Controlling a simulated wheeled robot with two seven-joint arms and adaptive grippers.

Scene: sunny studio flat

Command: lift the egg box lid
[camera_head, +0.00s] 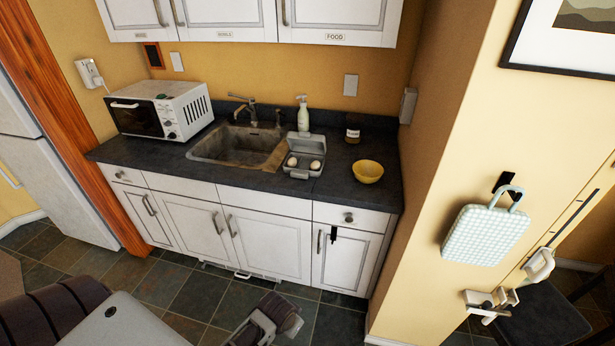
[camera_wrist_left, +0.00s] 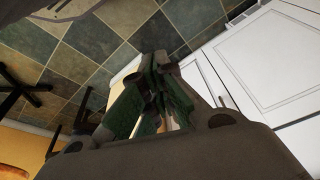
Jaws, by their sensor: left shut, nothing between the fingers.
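The grey egg box (camera_head: 301,174) stands on the dark counter, right of the sink. Its lid (camera_head: 306,144) is raised and leans back behind the tray. White eggs (camera_head: 315,165) show in the open tray. My left gripper (camera_wrist_left: 160,84) is shut and empty in its wrist view, with green pads on its fingers. It is away from the egg box, with floor and white cupboard doors behind it. The egg box is not in the wrist view.
A soap bottle (camera_head: 303,116) stands behind the lid. A small jar (camera_head: 353,135) and a yellow bowl (camera_head: 368,172) are to the right. The sink (camera_head: 235,146) and microwave (camera_head: 160,109) are to the left. The counter front (camera_head: 338,196) before the bowl is clear.

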